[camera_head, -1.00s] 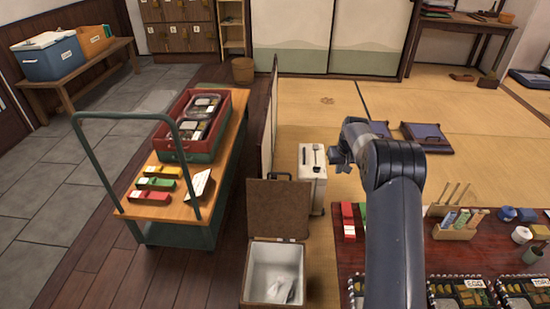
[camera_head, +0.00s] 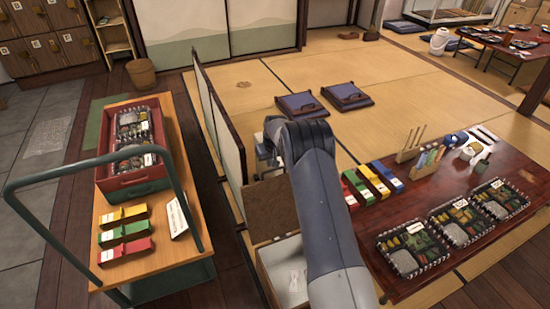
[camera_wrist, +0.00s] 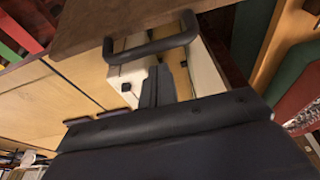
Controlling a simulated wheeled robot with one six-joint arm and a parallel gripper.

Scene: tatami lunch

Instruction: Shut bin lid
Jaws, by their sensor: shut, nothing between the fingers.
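The bin (camera_head: 268,275) is pale inside and stands open at the lower middle of the head view, partly hidden by my arm. Its brown lid (camera_head: 270,210) stands raised at the bin's far side. In the wrist view the lid (camera_wrist: 120,22) fills the top, with its dark handle (camera_wrist: 150,47) sticking out from the edge. My gripper (camera_wrist: 157,72) is shut and empty, its fingers close to the handle; I cannot tell whether they touch it. In the head view my gripper (camera_head: 264,152) is beyond the lid's top edge.
A wooden cart (camera_head: 155,260) with a red-and-green crate (camera_head: 135,182) stands at left. A low partition (camera_head: 218,130) stands between cart and tatami. A dark red table (camera_head: 465,190) with bento boxes is at right. A white box (camera_wrist: 130,78) lies beyond the handle in the wrist view.

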